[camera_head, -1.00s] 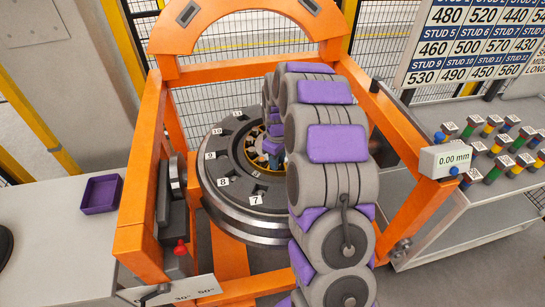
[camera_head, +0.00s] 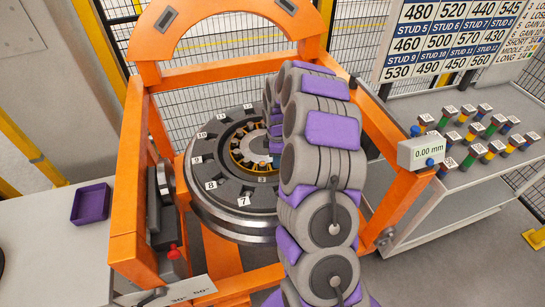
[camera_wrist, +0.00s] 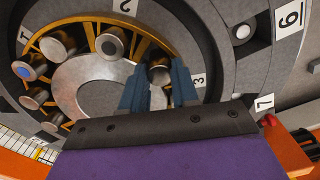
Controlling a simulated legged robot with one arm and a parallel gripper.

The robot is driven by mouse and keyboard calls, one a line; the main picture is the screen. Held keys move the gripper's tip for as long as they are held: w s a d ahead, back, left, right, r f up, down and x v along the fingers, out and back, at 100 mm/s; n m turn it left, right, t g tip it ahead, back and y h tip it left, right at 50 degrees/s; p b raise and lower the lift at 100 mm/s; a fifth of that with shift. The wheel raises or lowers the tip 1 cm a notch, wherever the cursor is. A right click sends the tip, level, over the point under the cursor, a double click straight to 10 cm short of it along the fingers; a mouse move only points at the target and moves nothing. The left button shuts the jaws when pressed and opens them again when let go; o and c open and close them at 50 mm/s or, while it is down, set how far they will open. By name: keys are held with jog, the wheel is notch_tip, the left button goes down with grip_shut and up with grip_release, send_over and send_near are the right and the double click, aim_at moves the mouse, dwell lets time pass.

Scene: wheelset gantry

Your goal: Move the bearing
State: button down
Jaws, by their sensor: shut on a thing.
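The bearing, a yellow cage with several steel rollers around a pale central disc, sits in the round grey wheel hub (camera_head: 215,205) in the head view. Its yellow cage (camera_head: 238,158) is partly covered by my arm. In the wrist view the bearing's central disc (camera_wrist: 95,85) and rollers fill the upper left. My gripper (camera_wrist: 158,95) has its blue fingers at the bearing's edge, shut on a grey part of it between them, near a roller. The exact contact is partly hidden. The fingertips are hidden behind my arm in the head view.
The orange gantry frame (camera_head: 128,180) stands around the hub, with posts on both sides. A gauge box (camera_head: 425,152) reading 0.00 mm is on its right beam. A purple tray (camera_head: 91,204) lies on the left bench. Several coloured studs stand on the right cart (camera_head: 465,180).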

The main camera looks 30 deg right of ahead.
jog(key=shift+w+d+r+n+p, duration=0.15)
jog(key=shift+d+n+p, duration=0.3)
jog(key=shift+d+n, duration=0.35)
jog(key=shift+w+d+f+n+p, duration=0.15)
jog(key=shift+d+n+p, duration=0.25)
jog(key=shift+d+n, duration=0.4)
jog(key=c, duration=0.8)
grip_release()
jog(key=shift+d, duration=0.15)
jog(key=shift+c, duration=0.2)
notch_tip(320, 180, up, 17)
jog(key=p, duration=0.1)
jog(key=shift+r, duration=0.15)
